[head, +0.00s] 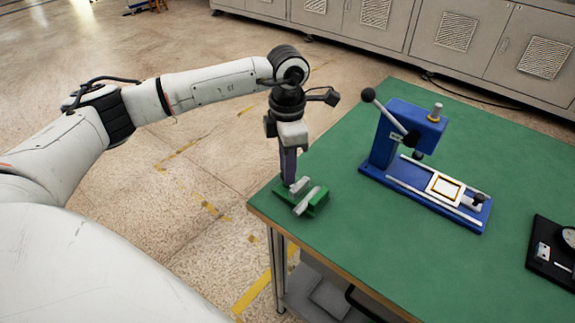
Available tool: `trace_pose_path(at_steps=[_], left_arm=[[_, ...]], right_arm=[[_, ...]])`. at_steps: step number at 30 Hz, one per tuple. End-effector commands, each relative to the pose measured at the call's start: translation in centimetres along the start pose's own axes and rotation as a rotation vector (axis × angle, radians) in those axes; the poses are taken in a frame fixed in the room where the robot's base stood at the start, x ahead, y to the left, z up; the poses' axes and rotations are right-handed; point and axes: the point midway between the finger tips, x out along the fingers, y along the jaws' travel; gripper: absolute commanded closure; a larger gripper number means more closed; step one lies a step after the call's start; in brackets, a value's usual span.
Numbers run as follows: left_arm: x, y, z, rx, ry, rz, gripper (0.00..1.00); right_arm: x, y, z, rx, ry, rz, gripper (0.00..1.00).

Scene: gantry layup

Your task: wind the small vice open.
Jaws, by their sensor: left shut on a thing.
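The small vice (315,204) is green with pale grey jaws. It sits on the green table top near the table's left corner in the head view. My left gripper (288,178) reaches down from above at the vice's left end and is shut there. What it holds is mostly hidden by the fingers; it appears to be the vice's handle. I cannot tell how wide the vice jaws stand apart. My right gripper is not in the view.
A blue lever press (382,140) with a black-knobbed lever and a sliding plate stands right of the vice. A black tray (542,262) with a dial gauge lies at the right edge. Grey cabinets (440,40) line the back. The table's front middle is clear.

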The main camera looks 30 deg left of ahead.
Motion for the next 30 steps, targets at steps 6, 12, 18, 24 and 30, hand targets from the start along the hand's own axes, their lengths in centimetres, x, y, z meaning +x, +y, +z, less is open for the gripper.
trace_pose_path(at_steps=[6, 12, 18, 24, 30], left_arm=[[-0.11, 0.1, -0.02, -0.001, 0.0, 0.002, 0.57], [-0.05, 0.04, -0.01, 0.0, 0.0, 0.001, 0.57], [-0.03, 0.01, 0.0, 0.004, 0.0, 0.0, 0.57], [-0.05, 0.01, -0.02, 0.104, 0.0, 0.0, 0.57], [-0.14, 0.02, -0.05, 0.355, 0.001, 0.0, 0.57]], right_arm=[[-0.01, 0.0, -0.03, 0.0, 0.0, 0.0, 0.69], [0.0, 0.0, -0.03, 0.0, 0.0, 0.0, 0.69], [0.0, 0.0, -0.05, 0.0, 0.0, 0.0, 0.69], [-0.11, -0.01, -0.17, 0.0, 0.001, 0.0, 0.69], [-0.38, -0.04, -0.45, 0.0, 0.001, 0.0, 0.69]])
